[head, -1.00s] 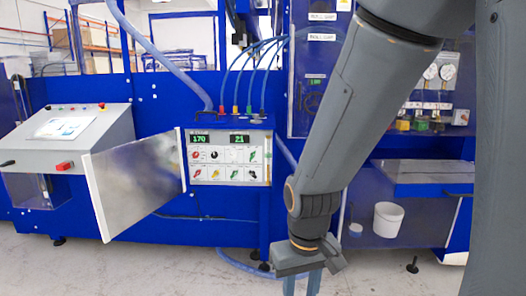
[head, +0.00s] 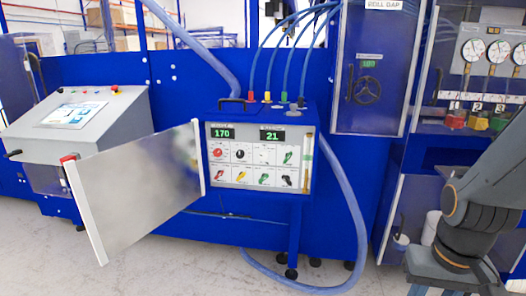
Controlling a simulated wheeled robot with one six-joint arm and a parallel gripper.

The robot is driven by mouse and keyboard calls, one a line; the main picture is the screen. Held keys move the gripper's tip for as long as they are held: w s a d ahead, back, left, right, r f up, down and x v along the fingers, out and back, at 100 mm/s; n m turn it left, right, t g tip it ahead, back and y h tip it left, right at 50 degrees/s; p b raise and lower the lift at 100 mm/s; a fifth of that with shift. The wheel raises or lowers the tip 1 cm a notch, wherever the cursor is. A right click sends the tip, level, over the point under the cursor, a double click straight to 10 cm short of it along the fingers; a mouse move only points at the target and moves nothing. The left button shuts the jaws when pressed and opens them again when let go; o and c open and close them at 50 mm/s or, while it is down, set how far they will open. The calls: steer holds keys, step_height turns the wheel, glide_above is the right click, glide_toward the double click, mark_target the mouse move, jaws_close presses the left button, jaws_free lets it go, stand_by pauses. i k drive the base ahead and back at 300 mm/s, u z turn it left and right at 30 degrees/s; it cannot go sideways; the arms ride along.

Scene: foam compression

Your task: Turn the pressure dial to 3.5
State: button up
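A control box (head: 258,110) with an open door (head: 135,190) stands in the middle of the head view. Its white panel has a red dial (head: 217,153) and a black dial (head: 239,154) under green displays reading 170 (head: 222,134) and 21 (head: 272,136). Several coloured switches sit below and beside them. The dial labels are too small to read, so I cannot tell which is the pressure dial. My gripper (head: 436,284) is at the bottom right, well apart from the box. Its fingertips are not clear at the picture's lower edge.
Blue hoses (head: 355,200) run from the box top and loop to the floor at its right. Round gauges (head: 498,52) with coloured knobs are at the right. A grey console (head: 75,125) stands left. Grey floor (head: 190,265) before the box is clear.

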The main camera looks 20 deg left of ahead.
mark_target(240, 153)
steer(key=u, duration=0.3)
steer(key=i, duration=0.9)
steer(key=u, duration=0.6)
